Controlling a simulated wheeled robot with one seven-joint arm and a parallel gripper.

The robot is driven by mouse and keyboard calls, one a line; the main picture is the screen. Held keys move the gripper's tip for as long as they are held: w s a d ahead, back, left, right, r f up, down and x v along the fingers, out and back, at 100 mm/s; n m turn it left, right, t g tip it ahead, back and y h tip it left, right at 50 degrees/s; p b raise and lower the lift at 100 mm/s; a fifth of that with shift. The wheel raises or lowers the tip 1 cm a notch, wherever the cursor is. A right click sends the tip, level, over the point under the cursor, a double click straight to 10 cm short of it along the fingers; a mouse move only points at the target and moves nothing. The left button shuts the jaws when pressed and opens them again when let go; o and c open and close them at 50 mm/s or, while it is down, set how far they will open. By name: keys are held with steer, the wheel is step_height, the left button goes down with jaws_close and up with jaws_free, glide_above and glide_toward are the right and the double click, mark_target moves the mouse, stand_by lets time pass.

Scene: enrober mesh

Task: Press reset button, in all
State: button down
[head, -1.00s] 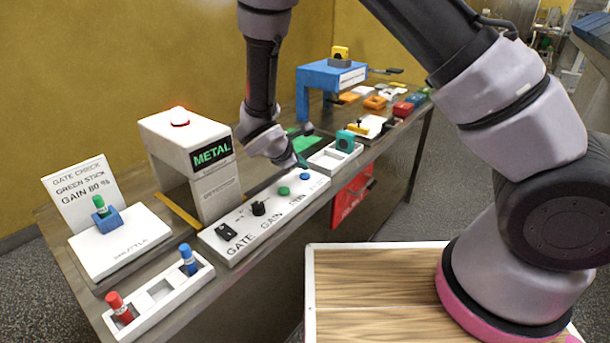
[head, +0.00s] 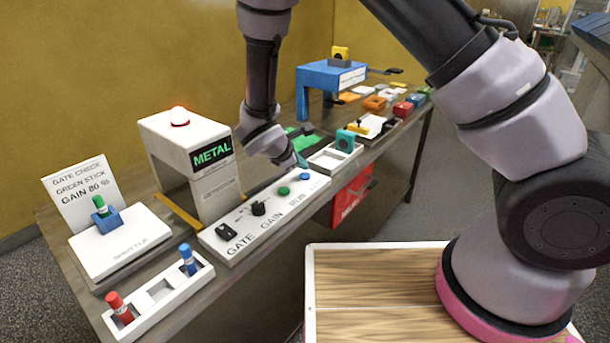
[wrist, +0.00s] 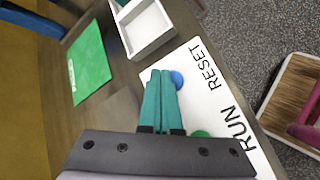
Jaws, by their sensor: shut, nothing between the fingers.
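The blue reset button (head: 305,177) sits at the right end of the white control panel (head: 222,244). In the wrist view the blue button (wrist: 177,79) lies beside the word RESET, just at the right of the fingertips and partly hidden by them. My gripper (head: 301,163) is shut and empty, its teal fingers pointing down close to the button. It also shows in the wrist view (wrist: 160,74). I cannot tell whether the tips touch the button. The green RUN button (head: 283,190) is left of it and partly shows under my gripper in the wrist view (wrist: 200,134).
The detector gate (head: 160,135) shows METAL with a red lamp lit (head: 180,117). A black knob (head: 258,208) and a gate switch (head: 226,230) are on the panel. A white tray (head: 325,165) stands close behind my fingers. A shuttle (head: 120,240) holds a green stick.

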mark_target(302, 176)
steer(key=shift+f, duration=0.15)
stand_by(0.4)
steer(key=shift+f, duration=0.3)
steer(key=shift+f, duration=0.45)
stand_by(0.6)
steer(key=shift+r, duration=0.9)
steer(key=shift+r, duration=2.45)
